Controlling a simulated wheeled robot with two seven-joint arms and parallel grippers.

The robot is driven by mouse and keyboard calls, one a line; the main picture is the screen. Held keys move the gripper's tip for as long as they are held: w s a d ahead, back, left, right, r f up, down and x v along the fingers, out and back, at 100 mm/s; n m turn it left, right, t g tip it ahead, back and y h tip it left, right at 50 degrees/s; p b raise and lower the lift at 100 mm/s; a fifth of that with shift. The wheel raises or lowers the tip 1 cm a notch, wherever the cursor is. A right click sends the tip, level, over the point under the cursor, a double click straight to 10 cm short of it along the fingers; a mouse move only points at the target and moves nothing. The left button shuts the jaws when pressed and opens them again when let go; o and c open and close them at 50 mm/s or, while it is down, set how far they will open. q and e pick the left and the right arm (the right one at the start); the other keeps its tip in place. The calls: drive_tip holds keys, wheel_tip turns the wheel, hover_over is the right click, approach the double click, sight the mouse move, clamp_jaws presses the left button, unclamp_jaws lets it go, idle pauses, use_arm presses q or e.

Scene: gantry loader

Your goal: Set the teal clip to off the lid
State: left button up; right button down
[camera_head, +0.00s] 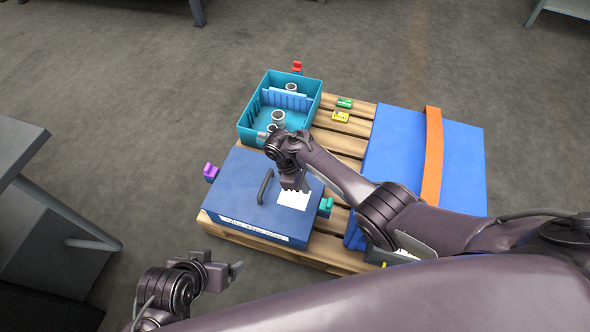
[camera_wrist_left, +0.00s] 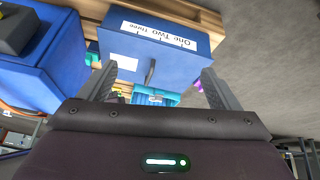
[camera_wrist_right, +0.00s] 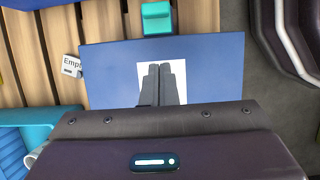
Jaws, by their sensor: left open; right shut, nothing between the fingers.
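The teal clip (camera_head: 326,205) is a small block at the right edge of the blue box with a lid (camera_head: 240,205). In the right wrist view the clip (camera_wrist_right: 156,17) meets the lid's edge, beyond my fingertips. I cannot tell whether it grips the lid. The lid has a dark handle (camera_head: 265,187) and a white patch (camera_head: 295,198). My right gripper (camera_head: 296,187) is shut and empty over the white patch, short of the clip. My left gripper (camera_head: 236,268) is open and empty, in front of the box, with its fingers (camera_wrist_left: 158,80) apart.
A purple clip (camera_head: 210,172) is on the box's left side. A teal crate (camera_head: 247,122) with cylindrical parts stands behind. A larger blue case (camera_head: 400,145) with an orange strap (camera_head: 432,155) lies to the right. Green (camera_head: 345,102) and yellow (camera_head: 340,116) pieces lie on the wooden pallet (camera_head: 345,141).

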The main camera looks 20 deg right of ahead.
use_arm(q)
drive_tip(key=shift+s+a+r+n+g+y+p, duration=0.15)
drive_tip(key=shift+a+g+p, duration=0.1)
drive_tip(key=shift+a, duration=0.15)
drive_tip(key=shift+s+a+n+g+y+p, duration=0.1)
drive_tip(key=shift+a+g+y+p, duration=0.1)
drive_tip(key=shift+a, duration=0.25)
drive_tip(key=shift+s+a+r+n+g+y+p, duration=0.15)
drive_tip(key=shift+a+g+p, duration=0.1)
drive_tip(key=shift+a, duration=0.15)
use_arm(e)
drive_tip(key=v, duration=0.5)
drive_tip(key=shift+a+r, duration=0.1)
drive_tip(key=shift+r, duration=0.1)
use_arm(q)
drive_tip(key=shift+f, duration=0.1)
